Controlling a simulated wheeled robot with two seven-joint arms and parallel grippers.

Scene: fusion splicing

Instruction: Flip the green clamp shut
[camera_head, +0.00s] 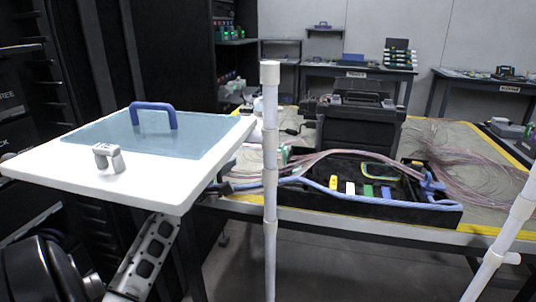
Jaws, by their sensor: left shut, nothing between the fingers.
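A small green clamp (368,191) stands in a row in the black tray (420,215) on the workbench. It sits between a white clamp (350,188) and a blue clamp (386,192); a yellow clamp (333,182) is at the row's left end. The green clamp is too small to tell whether its lid is up or down. My left gripper (226,188) shows as a dark shape past the white board's right edge, left of the tray and well apart from the green clamp. It is shut and empty. My right gripper is not in view.
A white board (35,172) with a blue handle (153,107) covers the left foreground. A white pole (270,220) stands before the tray's left end; another (500,240) leans at right. Pink cables and a blue cable (310,185) run along the tray. A black machine (358,130) stands behind.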

